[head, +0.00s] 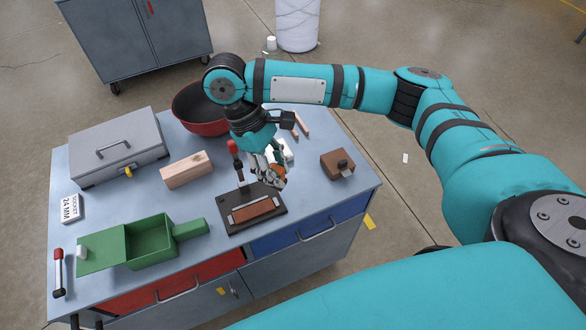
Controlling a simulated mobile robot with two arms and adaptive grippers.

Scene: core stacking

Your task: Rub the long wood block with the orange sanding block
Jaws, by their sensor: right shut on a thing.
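A long reddish-brown wood block (255,210) lies flat in a black fixture (226,218) with a red-handled clamp, near the front middle of the bench top. My right gripper (272,178) is shut on an orange block (281,171), which looks like the sanding block; the fingers hide most of it. The gripper is just behind the fixture, and in the picture it appears above and apart from the long block. A lighter wood block (187,171) lies left of the fixture. My left gripper is not in view.
A grey toolbox (117,147), a green open box (150,240), a "socket 24 mm" sign (68,208) and a red-handled tool (58,272) occupy the left. A red bowl (200,108) stands behind. A brown block with a black knob (338,164) is at right.

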